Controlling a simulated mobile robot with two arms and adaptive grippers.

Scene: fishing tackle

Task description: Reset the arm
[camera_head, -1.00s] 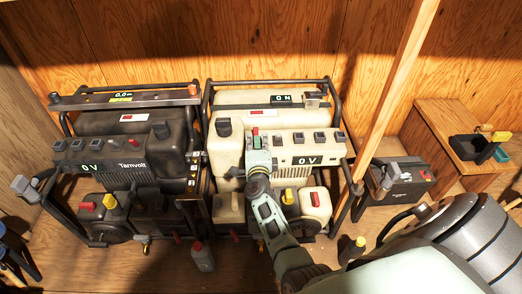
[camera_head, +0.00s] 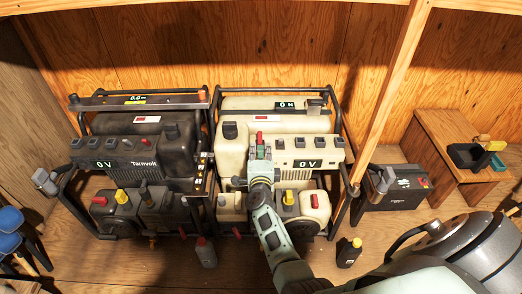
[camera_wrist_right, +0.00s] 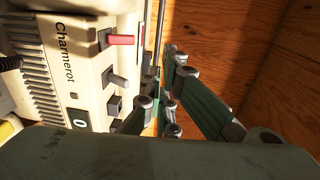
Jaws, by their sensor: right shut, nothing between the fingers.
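My right gripper (camera_head: 260,158) is shut and empty in front of the cream generator's panel (camera_head: 305,143), close below a red switch (camera_head: 260,138). The arm hides part of the generator's lower front. In the right wrist view, the gripper's dark green fingers (camera_wrist_right: 163,95) are beside the panel marked Charmerot (camera_wrist_right: 75,60). That view shows the red switch (camera_wrist_right: 120,40) and a grey lever (camera_wrist_right: 117,79), with no clear contact with the fingers. My left gripper is not in view.
A black Tamvolt generator (camera_head: 130,150) stands left of the cream one. A wooden post (camera_head: 390,90), a black battery box (camera_head: 395,195) and a wooden bench (camera_head: 440,140) are on the right. Bottles (camera_head: 205,252) (camera_head: 349,252) stand on the floor in front.

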